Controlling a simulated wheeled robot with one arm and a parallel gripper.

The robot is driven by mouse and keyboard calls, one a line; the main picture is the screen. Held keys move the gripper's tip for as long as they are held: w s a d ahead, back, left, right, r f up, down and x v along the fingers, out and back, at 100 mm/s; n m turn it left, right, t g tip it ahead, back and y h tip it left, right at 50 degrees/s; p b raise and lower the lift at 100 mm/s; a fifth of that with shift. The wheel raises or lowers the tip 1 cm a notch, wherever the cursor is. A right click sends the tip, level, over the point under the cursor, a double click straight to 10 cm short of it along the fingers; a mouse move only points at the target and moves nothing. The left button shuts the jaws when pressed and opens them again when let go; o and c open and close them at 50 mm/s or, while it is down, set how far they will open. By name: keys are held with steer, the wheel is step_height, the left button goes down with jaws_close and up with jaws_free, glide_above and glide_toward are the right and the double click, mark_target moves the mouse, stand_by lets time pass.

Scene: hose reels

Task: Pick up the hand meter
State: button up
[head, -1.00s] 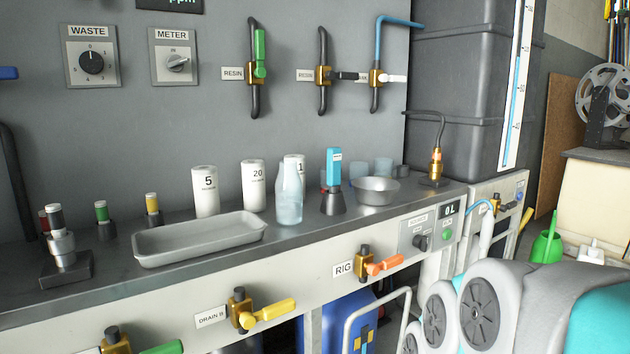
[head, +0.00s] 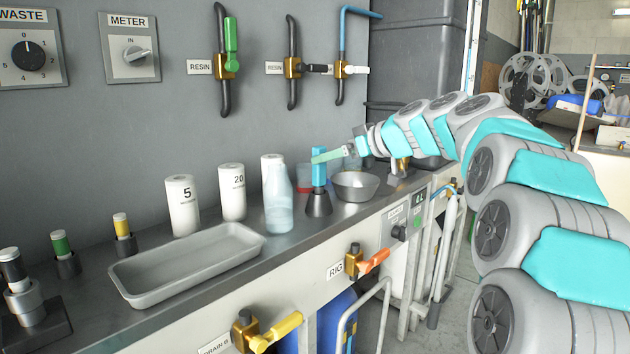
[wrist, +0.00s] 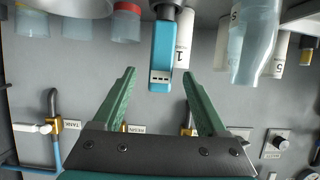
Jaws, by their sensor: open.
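The hand meter (head: 319,178) is a slim blue device with a small display, standing upright in a dark conical holder (head: 319,204) on the bench. In the wrist view, which is upside down, the meter (wrist: 163,50) hangs from the top, with its free end between the green fingertips. My gripper (head: 318,157) reaches in from the right, at the height of the meter's top. It is open and empty; the fingers (wrist: 158,73) stand apart on either side of the meter, with a gap on each side. Whether the meter is fully between them in depth is hard to tell.
A translucent bottle (head: 278,200) stands close left of the meter, and a metal bowl (head: 355,187) close right. White numbered cylinders (head: 182,205) stand behind and left. A grey tray (head: 188,262) lies at the front left. Wall valves (head: 293,68) are above.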

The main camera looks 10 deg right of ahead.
steer(key=r+p+x, duration=0.1)
steer(key=x, duration=0.5)
steer(key=shift+w+a+f, duration=0.2)
steer(key=shift+w+a, duration=0.15)
steer(key=shift+w, duration=0.1)
jaws_close()
stand_by(0.5)
